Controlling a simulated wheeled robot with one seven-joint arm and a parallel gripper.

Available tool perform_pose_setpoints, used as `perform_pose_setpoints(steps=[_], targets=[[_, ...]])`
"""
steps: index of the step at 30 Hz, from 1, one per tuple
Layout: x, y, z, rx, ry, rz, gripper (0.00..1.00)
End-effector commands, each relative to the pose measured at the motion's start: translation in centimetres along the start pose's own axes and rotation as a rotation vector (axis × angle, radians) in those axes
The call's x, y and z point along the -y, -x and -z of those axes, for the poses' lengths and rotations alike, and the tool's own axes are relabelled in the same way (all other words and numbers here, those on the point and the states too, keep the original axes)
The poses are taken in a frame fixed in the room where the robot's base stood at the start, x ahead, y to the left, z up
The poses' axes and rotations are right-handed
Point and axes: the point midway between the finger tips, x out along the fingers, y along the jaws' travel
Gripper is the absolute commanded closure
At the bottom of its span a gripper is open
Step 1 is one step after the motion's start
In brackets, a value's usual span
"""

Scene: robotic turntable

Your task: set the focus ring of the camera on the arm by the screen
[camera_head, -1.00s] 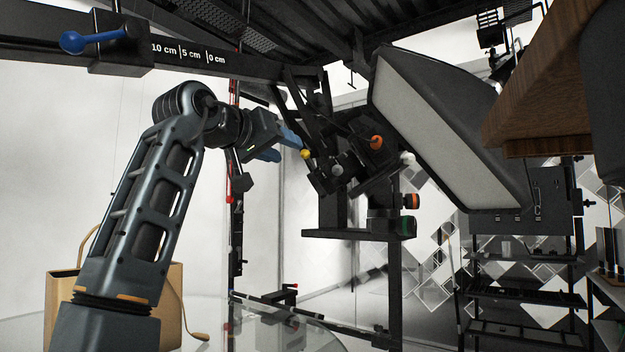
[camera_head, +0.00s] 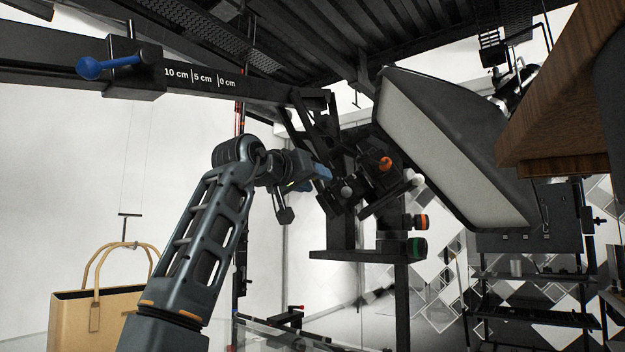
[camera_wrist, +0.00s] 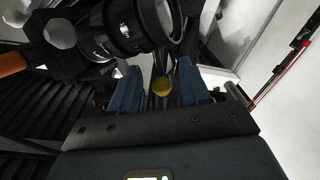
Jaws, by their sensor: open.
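The camera on the arm shows in the wrist view as a black body with a ribbed, marked lens ring (camera_wrist: 125,35) above my fingers. In the head view its dark mount (camera_head: 350,180) is crowded with knobs, and I cannot pick out the focus ring there. My gripper (camera_head: 318,180) is open, its blue fingers close to the left side of this mount. The lens ring is outside the fingers.
A horizontal beam (camera_head: 270,90) with a centimetre scale and a blue handle (camera_head: 110,65) runs above my arm. A large softbox (camera_head: 450,145) stands right of the mount. A black shelf (camera_head: 365,255) lies below it. A tan handbag (camera_head: 95,310) is at lower left.

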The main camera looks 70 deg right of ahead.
Motion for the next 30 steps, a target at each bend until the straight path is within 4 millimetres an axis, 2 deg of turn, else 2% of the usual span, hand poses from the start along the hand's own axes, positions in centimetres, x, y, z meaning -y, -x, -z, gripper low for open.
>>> perform_pose_setpoints(steps=[3,17,30], targets=[[0.01,0.02,0.00,0.000,0.000,0.000,0.55],[0.03,0.05,0.01,0.000,0.000,0.001,0.99],[0.04,0.07,-0.10,-0.006,-0.002,0.001,1.00]])
